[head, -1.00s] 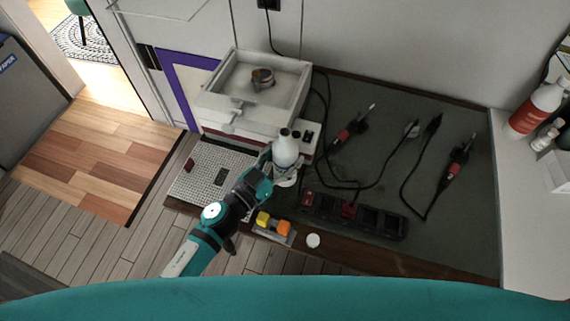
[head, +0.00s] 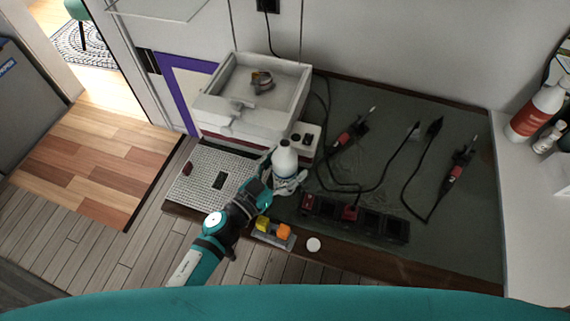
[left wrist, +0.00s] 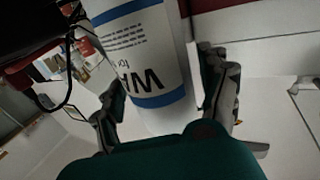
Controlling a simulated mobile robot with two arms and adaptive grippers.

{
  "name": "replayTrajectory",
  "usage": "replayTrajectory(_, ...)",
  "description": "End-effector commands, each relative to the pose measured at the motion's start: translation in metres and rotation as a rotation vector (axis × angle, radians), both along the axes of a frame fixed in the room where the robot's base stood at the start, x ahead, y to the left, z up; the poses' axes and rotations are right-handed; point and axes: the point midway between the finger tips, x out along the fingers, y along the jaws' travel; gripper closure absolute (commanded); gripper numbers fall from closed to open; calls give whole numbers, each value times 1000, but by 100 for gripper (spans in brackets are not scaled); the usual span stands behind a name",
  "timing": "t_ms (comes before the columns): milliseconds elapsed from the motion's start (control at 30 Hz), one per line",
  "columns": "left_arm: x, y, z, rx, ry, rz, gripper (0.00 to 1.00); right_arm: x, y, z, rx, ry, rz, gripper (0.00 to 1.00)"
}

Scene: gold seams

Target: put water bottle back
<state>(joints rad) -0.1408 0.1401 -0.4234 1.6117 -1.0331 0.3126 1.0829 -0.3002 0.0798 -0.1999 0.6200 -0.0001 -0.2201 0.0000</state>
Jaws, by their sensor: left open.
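The water bottle (head: 285,162) is white with a dark cap and a blue-banded label. It stands roughly upright beside the front right corner of the white box, near the grey mat's left end. My left gripper (head: 286,186) is at its lower part, with the fingers open around it. In the left wrist view the bottle (left wrist: 140,50) lies between the two fingers of the gripper (left wrist: 162,85). Its cap is out of that view. Whether its base touches the surface is hidden. My right gripper is not in view.
The white open box (head: 225,105) with a small metal item inside stands behind. A perforated white plate (head: 200,190) is at left. A dark power strip (head: 355,217), soldering irons (head: 345,137) and cables lie on the mat (head: 440,235). Yellow and orange blocks (head: 272,228) sit in front.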

Motion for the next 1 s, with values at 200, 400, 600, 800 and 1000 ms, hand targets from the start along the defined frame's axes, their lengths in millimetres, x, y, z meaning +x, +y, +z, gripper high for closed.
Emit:
replayTrajectory(200,-6,5,2,1,0,1,23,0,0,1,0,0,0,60)
replayTrajectory(400,-36,30,0,3,3,0,23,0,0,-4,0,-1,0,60)
replayTrajectory(600,-68,58,1,3,3,-1,23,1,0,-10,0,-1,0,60)
replayTrajectory(800,-87,74,2,1,1,0,23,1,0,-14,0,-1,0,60)
replayTrajectory(1000,-92,78,3,0,0,0,23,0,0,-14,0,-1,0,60)
